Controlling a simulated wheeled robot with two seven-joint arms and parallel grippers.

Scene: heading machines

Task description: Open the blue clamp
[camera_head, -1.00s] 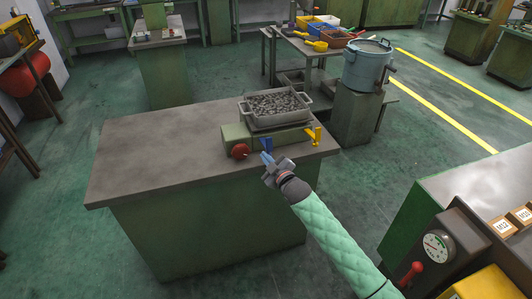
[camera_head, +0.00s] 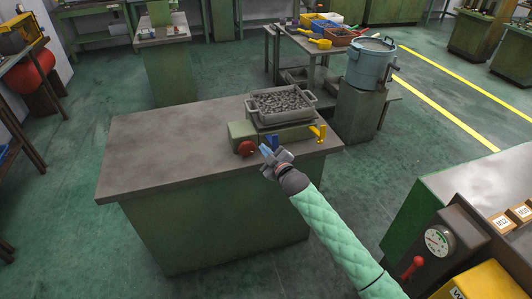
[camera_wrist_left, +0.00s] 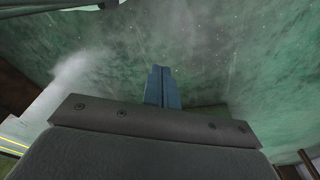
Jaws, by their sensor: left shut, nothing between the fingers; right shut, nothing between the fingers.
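The blue clamp (camera_head: 273,140) is a small blue lever on the front of the green fixture (camera_head: 296,133), at the near right edge of the workbench. It is partly hidden by my right gripper (camera_head: 264,149), which is shut and empty just in front of it. I cannot tell whether they touch. A yellow clamp (camera_head: 318,132) is further right on the same fixture. My left gripper is not in the head view; in the left wrist view its blue fingers (camera_wrist_left: 162,87) are shut and empty above the green floor.
A grey tray full of small metal parts (camera_head: 281,103) sits on the fixture. A red knob (camera_head: 246,148) is left of the blue clamp. The workbench top (camera_head: 165,145) is clear to the left. A machine with a gauge (camera_head: 437,240) stands at the near right.

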